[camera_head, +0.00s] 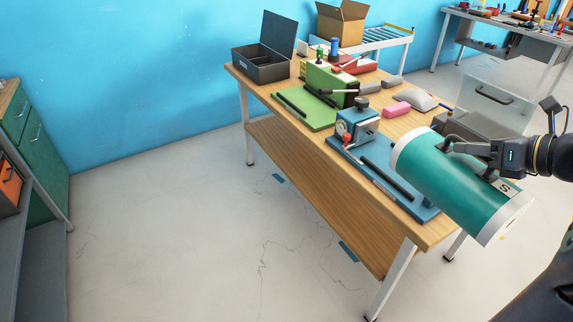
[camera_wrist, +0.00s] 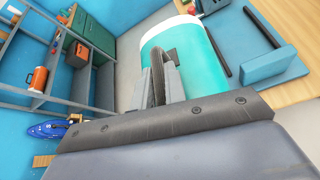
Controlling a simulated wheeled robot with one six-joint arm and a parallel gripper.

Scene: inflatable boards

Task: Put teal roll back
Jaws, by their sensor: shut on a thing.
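The teal roll (camera_head: 450,182) is a thick cylinder with white ends, one carrying a tag marked S. It is held tilted in front of the near right corner of the wooden table, covering part of it. My gripper (camera_head: 479,162) is shut on the roll near its upper side. In the wrist view the roll (camera_wrist: 188,62) lies just beyond my gripper (camera_wrist: 163,75), whose fingers press against it. The fingertips are partly hidden in both views.
The wooden table (camera_head: 290,142) carries a blue pump station (camera_head: 375,168), a green one (camera_head: 305,108) and an open dark box (camera_head: 262,68). In the wrist view, a shelf rack (camera_wrist: 48,55) with an orange canister (camera_wrist: 38,79) stands left. Floor (camera_head: 180,200) left of the table is clear.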

